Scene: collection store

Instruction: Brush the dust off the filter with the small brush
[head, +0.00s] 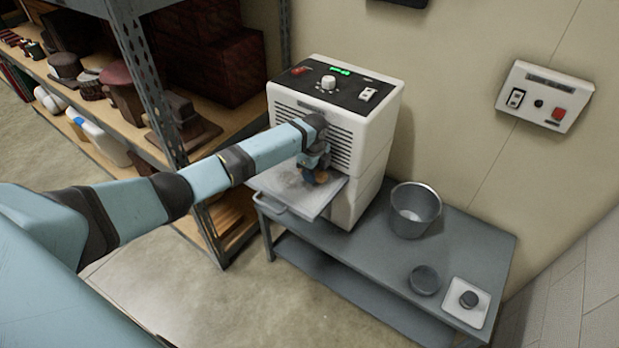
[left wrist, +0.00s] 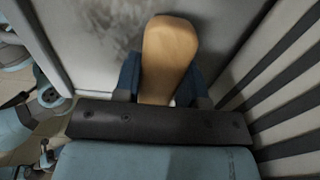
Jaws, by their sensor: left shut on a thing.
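The filter (head: 283,190) is a flat pale panel with a handle, pulled out from the front of the white machine (head: 372,150). Grey dust smudges show on it, also in the left wrist view (left wrist: 100,30). My left gripper (head: 314,166) is over the filter's inner part, close to the machine's louvred front. It is shut on the small brush (head: 321,177), whose tan wooden body shows between the blue fingers in the left wrist view (left wrist: 168,50). The bristles are hidden, so I cannot tell whether they touch the filter. My right gripper is not in view.
The machine stands on a grey metal table (head: 470,245). A metal bucket (head: 415,210), a dark round lid (head: 424,280) and a white tray (head: 482,311) with a small dark jar (head: 468,299) stand to its right. Loaded shelves (head: 150,70) are on the left; a switch box (head: 543,97) is on the wall.

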